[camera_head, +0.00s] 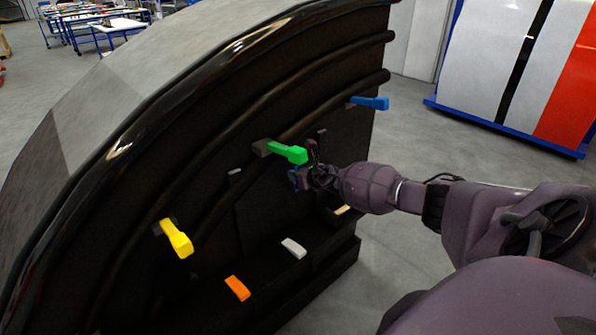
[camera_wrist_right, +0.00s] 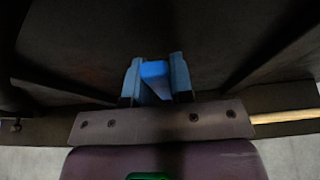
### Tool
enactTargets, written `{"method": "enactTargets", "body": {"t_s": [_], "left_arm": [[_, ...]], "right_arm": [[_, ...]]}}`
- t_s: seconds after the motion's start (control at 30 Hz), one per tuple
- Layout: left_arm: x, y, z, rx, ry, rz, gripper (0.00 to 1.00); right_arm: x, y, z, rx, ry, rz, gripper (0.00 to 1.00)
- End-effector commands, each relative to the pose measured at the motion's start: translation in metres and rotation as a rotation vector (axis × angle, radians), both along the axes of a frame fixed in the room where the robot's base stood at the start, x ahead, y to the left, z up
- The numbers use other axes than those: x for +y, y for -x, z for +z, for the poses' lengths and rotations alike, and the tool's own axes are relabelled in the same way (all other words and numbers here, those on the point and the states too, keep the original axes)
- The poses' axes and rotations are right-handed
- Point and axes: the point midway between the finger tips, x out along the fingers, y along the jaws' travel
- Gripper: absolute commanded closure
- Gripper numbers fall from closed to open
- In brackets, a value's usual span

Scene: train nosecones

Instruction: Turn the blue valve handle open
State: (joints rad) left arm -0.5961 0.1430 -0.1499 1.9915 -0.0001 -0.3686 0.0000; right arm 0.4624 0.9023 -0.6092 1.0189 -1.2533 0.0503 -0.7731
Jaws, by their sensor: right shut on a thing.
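My right gripper (camera_head: 296,178) reaches from the right into the dark hollow nosecone shell, just below the green handle. In the right wrist view its two blue-grey fingers (camera_wrist_right: 155,62) are shut on a bright blue valve handle (camera_wrist_right: 156,78). In the head view this handle is mostly hidden by my gripper. Whether it has turned cannot be told. A separate blue handle (camera_head: 370,102) sticks out to the right near the shell's upper right edge, apart from my gripper. My left gripper is not in view.
Green (camera_head: 288,154), yellow (camera_head: 178,240), orange (camera_head: 237,288) and white (camera_head: 293,248) handles line the dark shell (camera_head: 200,190). The green one is very close to my right wrist. Open grey floor (camera_head: 430,160) and a striped panel (camera_head: 520,70) lie to the right.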

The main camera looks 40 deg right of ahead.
Motion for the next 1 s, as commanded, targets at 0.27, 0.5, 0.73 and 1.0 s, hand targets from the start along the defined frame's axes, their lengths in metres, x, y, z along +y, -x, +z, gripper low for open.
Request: {"method": "enactTargets", "body": {"t_s": [0.27, 0.5, 0.73, 1.0], "left_arm": [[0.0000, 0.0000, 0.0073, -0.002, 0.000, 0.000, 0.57], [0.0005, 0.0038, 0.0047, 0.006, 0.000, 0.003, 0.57], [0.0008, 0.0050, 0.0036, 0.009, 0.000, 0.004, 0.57], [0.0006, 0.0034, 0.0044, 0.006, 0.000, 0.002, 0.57]], "right_arm": [[0.0019, 0.0000, 0.0000, -0.001, 0.037, 0.000, 1.00], [0.0019, 0.0001, -0.0008, -0.001, 0.041, 0.001, 1.00], [0.0019, 0.0001, -0.0007, -0.001, 0.040, 0.001, 0.59], [0.0018, 0.0000, -0.0003, -0.001, 0.038, 0.000, 0.53]]}}
